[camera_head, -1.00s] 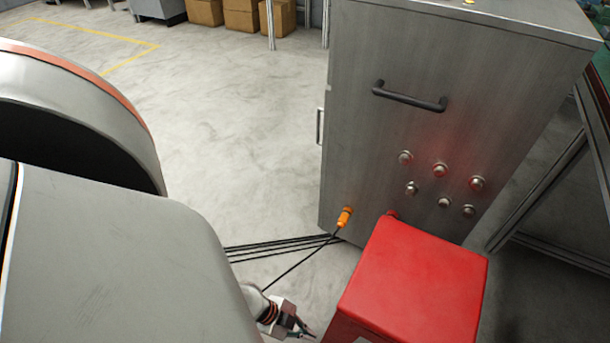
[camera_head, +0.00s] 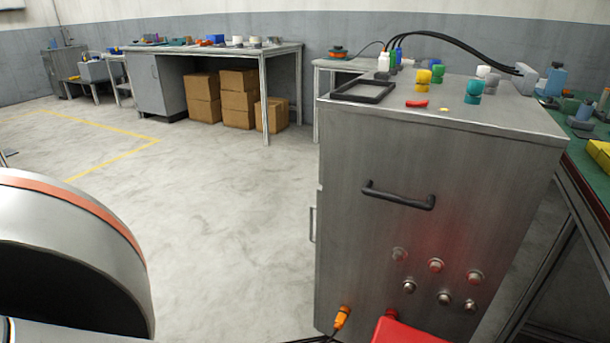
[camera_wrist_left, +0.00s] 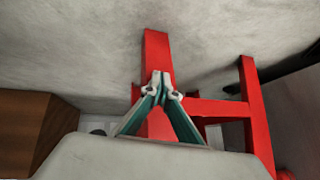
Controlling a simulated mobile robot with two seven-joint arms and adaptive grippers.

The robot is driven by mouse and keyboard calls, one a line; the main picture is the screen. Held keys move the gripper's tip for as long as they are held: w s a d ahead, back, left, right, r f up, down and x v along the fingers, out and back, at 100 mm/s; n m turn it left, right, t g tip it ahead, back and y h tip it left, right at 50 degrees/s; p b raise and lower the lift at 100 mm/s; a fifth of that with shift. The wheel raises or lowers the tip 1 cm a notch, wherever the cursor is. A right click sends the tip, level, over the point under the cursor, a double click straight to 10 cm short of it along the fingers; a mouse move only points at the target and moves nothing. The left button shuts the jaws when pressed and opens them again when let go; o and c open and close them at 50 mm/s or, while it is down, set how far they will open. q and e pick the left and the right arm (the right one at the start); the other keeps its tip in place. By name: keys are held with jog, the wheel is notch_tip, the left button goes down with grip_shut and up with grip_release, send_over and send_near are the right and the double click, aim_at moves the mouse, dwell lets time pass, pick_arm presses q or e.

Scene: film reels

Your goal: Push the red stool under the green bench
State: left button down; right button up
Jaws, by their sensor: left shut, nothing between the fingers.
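The red stool (camera_head: 405,332) shows only as a corner of its seat at the bottom of the head view, in front of the grey metal cabinet. In the left wrist view its red legs and crossbar (camera_wrist_left: 222,107) fill the middle and right. My left gripper (camera_wrist_left: 162,84) is shut and empty, with its tips in front of a red leg; I cannot tell whether they touch it. The green bench (camera_head: 584,153) stands at the right edge of the head view, with dark space beneath its top. My right gripper is in neither view.
The metal cabinet (camera_head: 430,160) with a black handle and several knobs stands between the stool and the far room. An orange plug (camera_head: 341,316) with a cable is at its lower left. Open concrete floor (camera_head: 230,220) lies left of it. Tables and cardboard boxes (camera_head: 238,98) stand farther back.

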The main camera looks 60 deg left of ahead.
pick_arm(q)
jog(key=w+d, duration=0.1)
jog(key=d, duration=0.1)
jog(key=w+d+p, duration=0.1)
jog(key=w+d, duration=0.1)
jog(key=d, duration=0.1)
jog(key=w+d+p, duration=0.1)
jog(key=w+d, duration=0.1)
jog(key=shift+d+r, duration=0.15)
jog(key=shift+d, duration=0.15)
jog(key=s+a+r, duration=0.1)
jog(key=s+a, duration=0.2)
jog(key=a, duration=0.2)
jog(key=shift+s+a+r, duration=0.2)
jog(key=shift+s+r, duration=0.1)
jog(key=shift+r, duration=0.1)
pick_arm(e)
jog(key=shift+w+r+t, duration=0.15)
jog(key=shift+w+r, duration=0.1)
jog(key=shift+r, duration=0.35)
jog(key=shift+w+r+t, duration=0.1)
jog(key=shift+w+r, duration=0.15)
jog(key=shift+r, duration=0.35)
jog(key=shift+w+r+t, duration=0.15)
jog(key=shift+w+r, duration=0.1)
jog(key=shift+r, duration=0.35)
